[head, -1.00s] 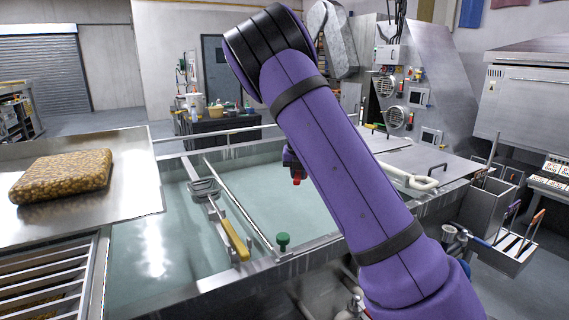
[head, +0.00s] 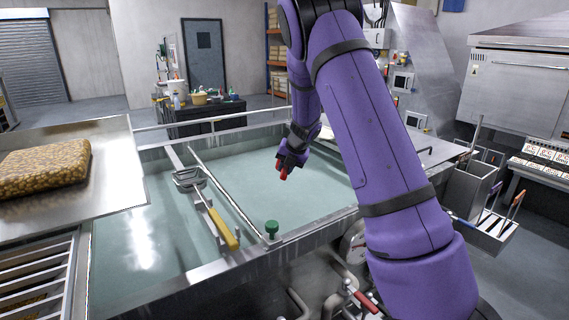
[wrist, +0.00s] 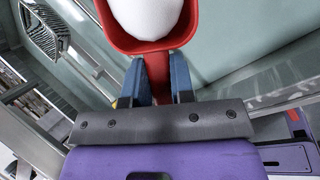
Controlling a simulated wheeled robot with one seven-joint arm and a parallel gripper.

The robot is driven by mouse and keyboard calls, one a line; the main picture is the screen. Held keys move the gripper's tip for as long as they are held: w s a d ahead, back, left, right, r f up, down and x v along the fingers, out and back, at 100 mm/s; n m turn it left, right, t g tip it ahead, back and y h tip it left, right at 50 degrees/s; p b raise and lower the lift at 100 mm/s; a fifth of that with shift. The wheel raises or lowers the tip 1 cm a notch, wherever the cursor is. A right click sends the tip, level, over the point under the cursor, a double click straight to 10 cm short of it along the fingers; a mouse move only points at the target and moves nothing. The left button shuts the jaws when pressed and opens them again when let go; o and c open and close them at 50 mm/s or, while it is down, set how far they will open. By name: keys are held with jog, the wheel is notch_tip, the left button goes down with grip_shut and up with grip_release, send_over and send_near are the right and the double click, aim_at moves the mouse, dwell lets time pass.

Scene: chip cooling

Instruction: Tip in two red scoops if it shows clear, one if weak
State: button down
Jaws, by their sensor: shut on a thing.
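My gripper (wrist: 158,82) is shut on the handle of a red scoop (wrist: 150,47). The scoop is heaped with white powder (wrist: 146,14) in the wrist view. In the head view my gripper (head: 292,158) hangs above the right part of a steel tank (head: 330,222), and only a small red piece of the scoop (head: 284,173) shows. The tank holds pale green-blue liquid (head: 245,175). No clear or weak reading can be made out in these frames.
A metal rail divides the tank. A skimmer with a yellow handle (head: 222,229) lies left of it, and a green knob (head: 272,228) stands at the front rim. A slab of chips (head: 45,168) sits on a steel tray (head: 122,178). Slotted bins (head: 470,182) stand right.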

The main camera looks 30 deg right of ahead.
jog(key=f+m+t+y, duration=0.1)
jog(key=t+y, duration=0.1)
jog(key=d+f+m+t+y, duration=0.1)
jog(key=f+t+y, duration=0.1)
jog(key=t+y, duration=0.1)
jog(key=s+f+m+t+y, duration=0.1)
jog(key=f+t+y, duration=0.1)
jog(key=t, duration=0.1)
jog(key=shift+s+d+m+y, duration=0.1)
jog(key=shift+d+m+y, duration=0.1)
jog(key=shift+m+y, duration=0.15)
dwell(0.4)
dwell(0.8)
